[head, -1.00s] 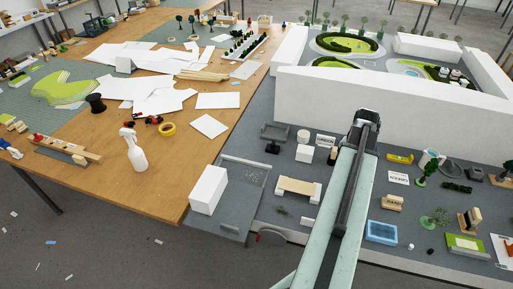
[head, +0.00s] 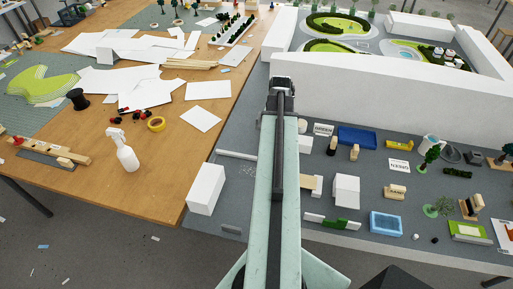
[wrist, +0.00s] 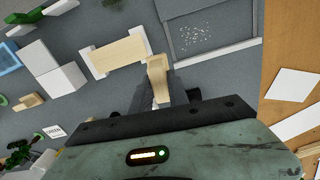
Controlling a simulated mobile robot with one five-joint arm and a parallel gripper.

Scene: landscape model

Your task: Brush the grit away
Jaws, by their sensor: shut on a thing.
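The grit shows as pale specks on a grey plate in the wrist view (wrist: 190,38), and also left of my arm in the head view (head: 248,171). The plate has a pale raised edge (wrist: 215,51). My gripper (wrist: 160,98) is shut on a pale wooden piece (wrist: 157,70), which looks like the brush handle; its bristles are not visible. In the wrist view the held piece is just below and left of the grit, apart from it in the picture. In the head view my arm hides the gripper and the brush.
A small wooden-topped bench (wrist: 118,53) stands beside the held piece. White blocks (wrist: 52,70) are farther left. A tall white block (head: 206,188) stands left of the grit. A spray bottle (head: 123,150) is on the wooden table. A long white wall (head: 390,105) stands behind.

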